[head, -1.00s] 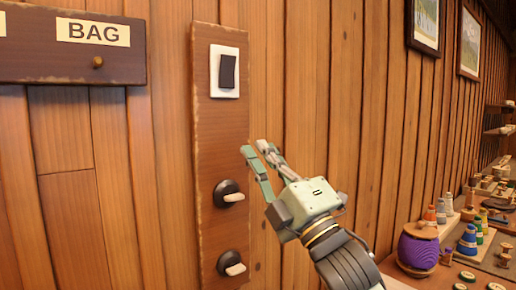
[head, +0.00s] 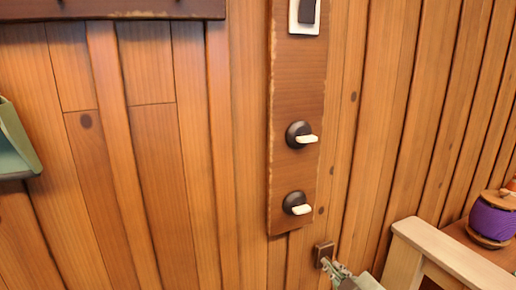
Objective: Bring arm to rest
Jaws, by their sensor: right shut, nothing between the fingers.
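My right gripper (head: 335,268) is at the bottom edge in the head view, right of centre. Its fingers are shut with nothing between them, and the rest of the arm runs out of the picture below. The fingertips appear close to a small brown wall fitting (head: 323,251); I cannot tell whether they touch. My left gripper is not in view.
A wooden panel (head: 290,100) on the plank wall carries a switch (head: 305,14) and two dark knobs with pale levers (head: 298,134) (head: 296,203). A light wooden frame (head: 440,250) and a purple spool (head: 492,219) stand at right. A green object (head: 14,150) is cut off at left.

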